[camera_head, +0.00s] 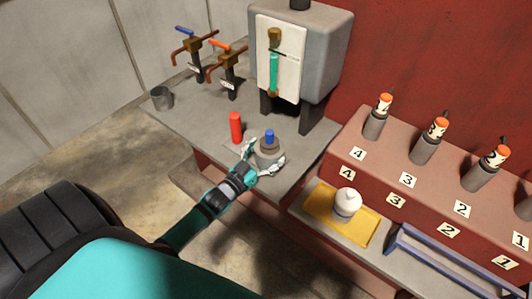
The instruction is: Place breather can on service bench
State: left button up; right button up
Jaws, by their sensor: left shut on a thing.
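A squat grey can with a blue top (268,148) stands upright at the front right of the grey bench (190,115). I cannot tell whether its base touches the bench top. My left gripper (269,165) is shut on it, with a finger on each side of its lower body. The fingers hide part of the can's base. No label on it can be read. My right gripper is not in view.
A red cylinder (236,127) stands close left of the held can. A grey cup (162,97), two valves (228,70) and a grey tank (315,50) are farther back. A white bottle (347,203) stands on a yellow tray (318,198) at right, near numbered orange-topped cylinders (428,140).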

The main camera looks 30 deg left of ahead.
pick_arm(q)
jog(key=shift+f, duration=0.1)
jog(key=shift+f, duration=0.1)
jog(key=shift+f, duration=0.15)
jog(key=o, duration=1.3)
jog(key=shift+c, duration=0.2)
